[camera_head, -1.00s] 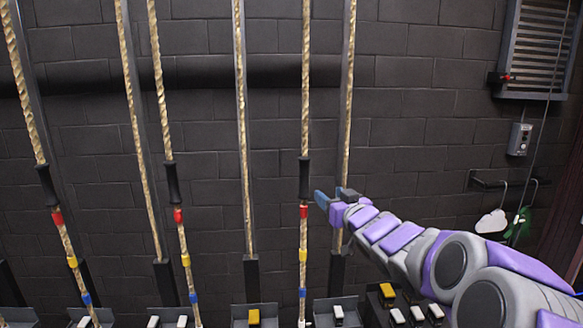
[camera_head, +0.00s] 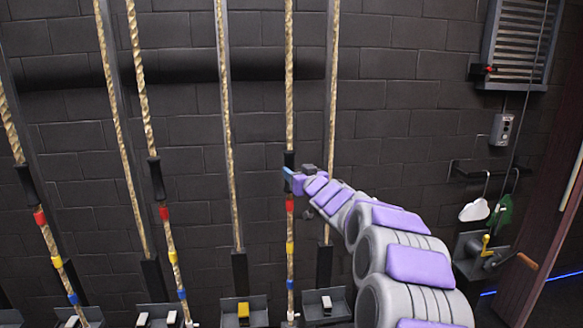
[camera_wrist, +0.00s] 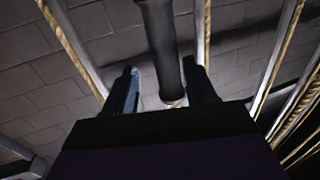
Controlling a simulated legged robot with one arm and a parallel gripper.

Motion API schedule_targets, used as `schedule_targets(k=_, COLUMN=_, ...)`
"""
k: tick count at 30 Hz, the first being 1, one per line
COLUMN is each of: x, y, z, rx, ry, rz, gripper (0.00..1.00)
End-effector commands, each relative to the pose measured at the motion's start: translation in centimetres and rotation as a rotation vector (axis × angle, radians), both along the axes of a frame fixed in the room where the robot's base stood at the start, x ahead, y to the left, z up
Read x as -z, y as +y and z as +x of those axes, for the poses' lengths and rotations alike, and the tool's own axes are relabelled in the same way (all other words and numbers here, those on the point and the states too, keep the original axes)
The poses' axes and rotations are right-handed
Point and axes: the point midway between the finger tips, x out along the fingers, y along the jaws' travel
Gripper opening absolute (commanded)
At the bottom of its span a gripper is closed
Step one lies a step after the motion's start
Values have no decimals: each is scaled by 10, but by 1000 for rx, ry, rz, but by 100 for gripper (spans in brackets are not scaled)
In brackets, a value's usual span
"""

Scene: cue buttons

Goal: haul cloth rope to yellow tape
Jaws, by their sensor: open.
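A cloth rope (camera_head: 289,80) hangs at the middle of the head view, with a black handle (camera_head: 289,157) on it. Below the handle the rope has red tape (camera_head: 290,205), yellow tape (camera_head: 290,248) and blue tape (camera_head: 290,292). My gripper (camera_head: 288,173) is at the lower part of the handle, above the red tape. In the wrist view my gripper (camera_wrist: 160,72) is open, with the black handle (camera_wrist: 158,35) between its two fingers. The head view does not show whether the fingers touch it.
More ropes hang to the left, two with handles and tapes. A plain rope (camera_head: 333,90) hangs just right of my gripper. Trays with switches (camera_head: 243,310) line the bottom.

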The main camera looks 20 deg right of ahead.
Motion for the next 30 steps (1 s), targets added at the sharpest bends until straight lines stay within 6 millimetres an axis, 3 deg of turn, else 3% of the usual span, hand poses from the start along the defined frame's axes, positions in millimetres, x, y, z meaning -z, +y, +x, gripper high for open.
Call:
schedule_targets(k=9, x=-2, y=1, z=33, rx=0, ry=-2, rz=-3, gripper=56)
schedule_targets(k=23, x=-1, y=-1, z=41, rx=0, ry=-1, rz=-1, gripper=56)
schedule_targets(k=30, x=-1, y=0, z=41, rx=0, ry=-1, rz=-2, gripper=34)
